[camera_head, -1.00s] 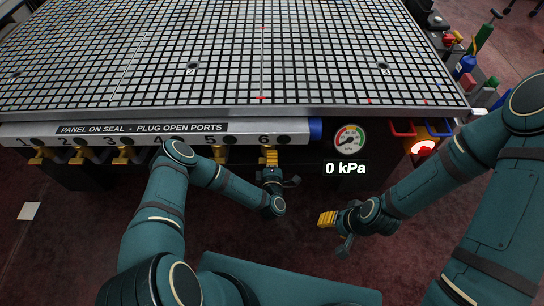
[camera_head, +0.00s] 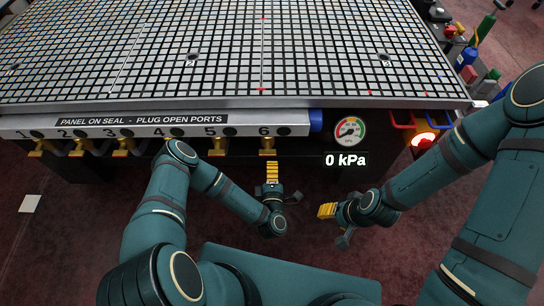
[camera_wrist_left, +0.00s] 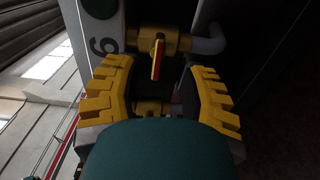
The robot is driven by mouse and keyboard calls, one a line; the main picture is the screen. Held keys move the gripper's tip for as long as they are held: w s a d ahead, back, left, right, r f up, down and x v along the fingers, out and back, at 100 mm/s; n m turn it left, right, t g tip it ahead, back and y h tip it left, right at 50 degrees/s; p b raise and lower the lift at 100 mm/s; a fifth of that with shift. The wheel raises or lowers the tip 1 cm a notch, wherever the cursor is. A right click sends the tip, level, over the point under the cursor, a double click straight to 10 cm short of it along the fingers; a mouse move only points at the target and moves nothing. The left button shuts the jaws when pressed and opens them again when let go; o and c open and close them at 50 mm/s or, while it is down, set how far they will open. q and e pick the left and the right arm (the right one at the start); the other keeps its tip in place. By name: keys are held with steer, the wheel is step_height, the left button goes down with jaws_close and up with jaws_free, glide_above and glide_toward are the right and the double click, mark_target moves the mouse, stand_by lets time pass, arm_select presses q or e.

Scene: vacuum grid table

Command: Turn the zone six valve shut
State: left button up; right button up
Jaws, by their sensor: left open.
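The zone six valve shows in the left wrist view as a brass body with an orange-red lever (camera_wrist_left: 158,58), beside the number 6 label (camera_wrist_left: 104,45). The lever runs up and down in that picture, across the brass body. My left gripper (camera_head: 272,168) is below that label. In the wrist view its yellow fingers (camera_wrist_left: 160,105) are spread and empty, with the lever beyond their tips. My right gripper (camera_head: 326,211) hangs to the right; its jaw gap is unclear.
The front rail (camera_head: 150,121) carries several numbered ports with yellow valves below, such as valve five (camera_head: 218,147). A gauge (camera_head: 349,131) reads 0 kPa. A red lamp (camera_head: 423,141) glows at right. The gridded table (camera_head: 230,60) lies above. Dark floor is free below.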

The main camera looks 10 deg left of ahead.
arm_select(q)
steer(key=v, duration=0.3)
steer(key=shift+s, duration=0.3)
stand_by(0.3)
steer(key=d+m+g+h, duration=0.4)
steer(key=m+g+h, duration=0.2)
steer(key=m+h, duration=0.45)
steer(key=s+a+r+m+g+y, duration=0.2)
steer(key=s+r+m+g, duration=0.5)
steer(key=s, duration=0.4)
steer(key=a+m+g, duration=0.1)
steer(key=g, duration=0.1)
steer(key=shift+s+a+r+g, duration=0.2)
steer(key=shift+s+g, duration=0.05)
steer(key=shift+g, duration=0.15)
